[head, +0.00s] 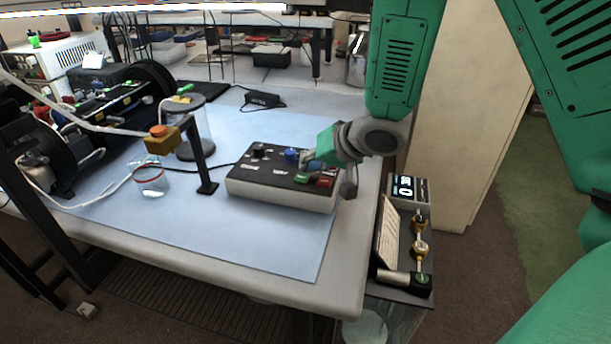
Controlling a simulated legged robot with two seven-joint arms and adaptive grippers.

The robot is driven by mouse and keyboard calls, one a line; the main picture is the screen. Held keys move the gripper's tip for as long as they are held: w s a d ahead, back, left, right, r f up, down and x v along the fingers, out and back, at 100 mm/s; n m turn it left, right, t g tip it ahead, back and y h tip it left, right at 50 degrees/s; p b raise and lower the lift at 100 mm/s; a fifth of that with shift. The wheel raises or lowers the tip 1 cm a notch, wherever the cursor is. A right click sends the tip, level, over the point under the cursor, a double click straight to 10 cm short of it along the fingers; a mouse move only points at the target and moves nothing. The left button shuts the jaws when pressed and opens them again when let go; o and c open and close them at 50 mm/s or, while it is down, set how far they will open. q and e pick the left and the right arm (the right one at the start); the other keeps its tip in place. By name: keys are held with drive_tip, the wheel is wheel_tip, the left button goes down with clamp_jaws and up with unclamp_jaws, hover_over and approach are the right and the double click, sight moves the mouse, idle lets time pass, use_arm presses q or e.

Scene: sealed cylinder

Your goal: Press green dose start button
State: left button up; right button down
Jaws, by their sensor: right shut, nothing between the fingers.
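A control box (280,198) with a white body and a black top stands near the right end of the blue mat. On its top are a green button (301,178) near the front, a red button (325,182) to the right of it, a blue knob (291,154) behind and a black knob (258,150) at the back left. My right gripper (308,163) is shut and empty, over the right part of the box just behind the green button. Whether its fingertips touch the panel I cannot tell. My left gripper is out of view.
A clear cylinder (197,130) with a dark base stands left of the box, near a black post (202,165) with a yellow block and orange cap (159,131). A digital display (407,188) stands right of the table. The blue mat's front (230,238) is clear.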

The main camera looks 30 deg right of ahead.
drive_tip(key=shift+a+f, duration=0.1)
drive_tip(key=shift+a, duration=0.8)
drive_tip(key=shift+d+f, duration=0.25)
drive_tip(key=shift+d, duration=0.55)
drive_tip(key=shift+a+r, duration=0.15)
drive_tip(key=shift+a, duration=0.4)
drive_tip(key=shift+a+r+p, duration=0.25)
drive_tip(key=shift+r+p, duration=0.15)
drive_tip(key=shift+d+r+p, duration=0.1)
drive_tip(key=shift+r+p, duration=0.2)
drive_tip(key=shift+p, duration=0.2)
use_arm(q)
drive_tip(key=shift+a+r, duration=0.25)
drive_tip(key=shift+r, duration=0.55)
use_arm(e)
drive_tip(key=shift+d+f, duration=0.1)
drive_tip(key=shift+d, duration=0.15)
drive_tip(key=shift+a, duration=0.1)
